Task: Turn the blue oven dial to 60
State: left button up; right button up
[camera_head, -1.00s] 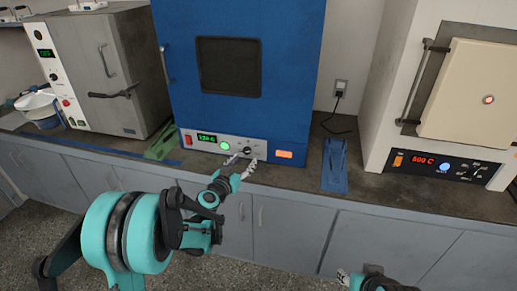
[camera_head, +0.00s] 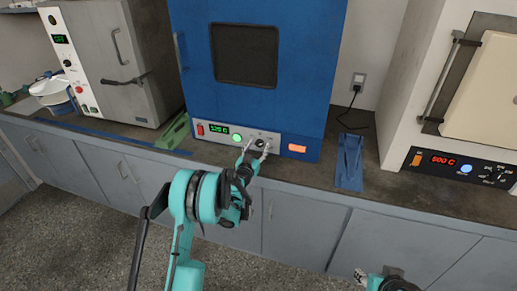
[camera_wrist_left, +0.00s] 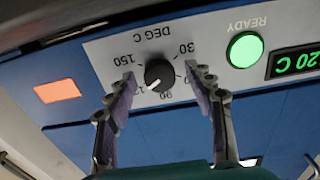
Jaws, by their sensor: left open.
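The blue oven (camera_head: 308,75) stands at the back of the counter, its control panel along the bottom front. Its black dial (camera_wrist_left: 159,75) shows upside down in the left wrist view, with its white mark toward the lower left, near the partly hidden 120 label. My left gripper (camera_wrist_left: 160,80) is open, with one finger on each side of the dial and gaps visible. The 60 label is hidden behind a finger. The left gripper also shows in the head view (camera_head: 256,150) at the panel. My right gripper (camera_head: 361,275) is partly visible at the bottom edge.
A green READY light (camera_wrist_left: 245,50) and green display (camera_wrist_left: 296,63) sit beside the dial, with an orange lit switch (camera_wrist_left: 57,91) on the other side. A grey oven (camera_head: 125,60) stands left, a cream furnace (camera_head: 420,80) right. A blue object (camera_head: 349,162) lies on the counter.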

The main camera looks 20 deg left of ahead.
pick_arm(q)
jog(key=shift+w, duration=0.3)
jog(key=c, duration=1.2)
jog(key=shift+o, duration=0.2)
